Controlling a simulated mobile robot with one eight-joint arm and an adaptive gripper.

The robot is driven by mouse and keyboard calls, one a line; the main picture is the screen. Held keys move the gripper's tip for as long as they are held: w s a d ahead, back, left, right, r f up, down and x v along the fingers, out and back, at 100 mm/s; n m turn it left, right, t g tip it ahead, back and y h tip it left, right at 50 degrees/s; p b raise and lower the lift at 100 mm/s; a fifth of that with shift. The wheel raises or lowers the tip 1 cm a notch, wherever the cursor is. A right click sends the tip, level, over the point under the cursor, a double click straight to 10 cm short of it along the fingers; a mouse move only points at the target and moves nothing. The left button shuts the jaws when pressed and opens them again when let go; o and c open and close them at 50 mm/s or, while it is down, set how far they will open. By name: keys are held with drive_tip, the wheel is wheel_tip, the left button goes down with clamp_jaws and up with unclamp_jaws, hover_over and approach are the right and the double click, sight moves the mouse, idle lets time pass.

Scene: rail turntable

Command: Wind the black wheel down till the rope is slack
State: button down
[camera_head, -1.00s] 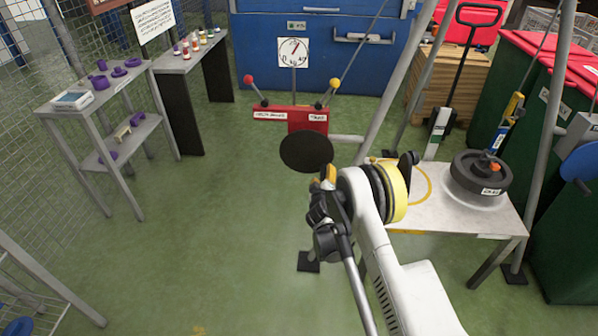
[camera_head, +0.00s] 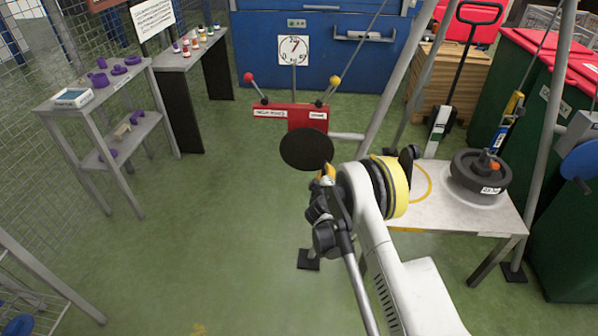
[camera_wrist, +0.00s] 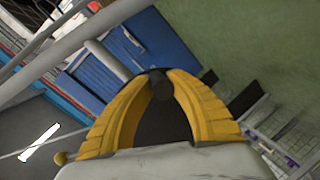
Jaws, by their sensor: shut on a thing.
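The black wheel (camera_head: 306,149), a flat dark disc, is mounted in front of a red box (camera_head: 306,117) left of the frame post. My gripper (camera_head: 326,174) is at the wheel's lower right edge, its tips partly hidden by my wrist. In the wrist view my yellow fingers (camera_wrist: 162,95) are closed around a dark round knob (camera_wrist: 160,84). The wheel's dark face seems to lie behind them. A thin line (camera_head: 362,45), perhaps the rope, runs taut and slanting at the top.
A metal table (camera_head: 450,214) stands right of the wheel, under slanted grey posts. Two levers with red and yellow knobs rise from the red box before a dial (camera_head: 294,50). Shelves (camera_head: 100,110) line the left. The green floor between is clear.

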drive_tip(key=shift+d+r+n, duration=0.2)
drive_tip(key=shift+r+n, duration=0.1)
drive_tip(key=shift+r, duration=0.05)
drive_tip(key=shift+r, duration=0.1)
drive_tip(key=shift+d+r+n+h, duration=0.4)
drive_tip(key=shift+r+n+h, duration=0.1)
drive_tip(key=shift+r+n, duration=0.35)
drive_tip(key=shift+d+r+n+h, duration=0.15)
drive_tip(key=shift+r+n+h, duration=0.15)
drive_tip(key=shift+r+n, duration=0.65)
drive_tip(key=shift+f, duration=0.1)
drive_tip(key=shift+r+n+h, duration=0.3)
drive_tip(key=shift+r+n, duration=0.6)
drive_tip(key=shift+n, duration=0.1)
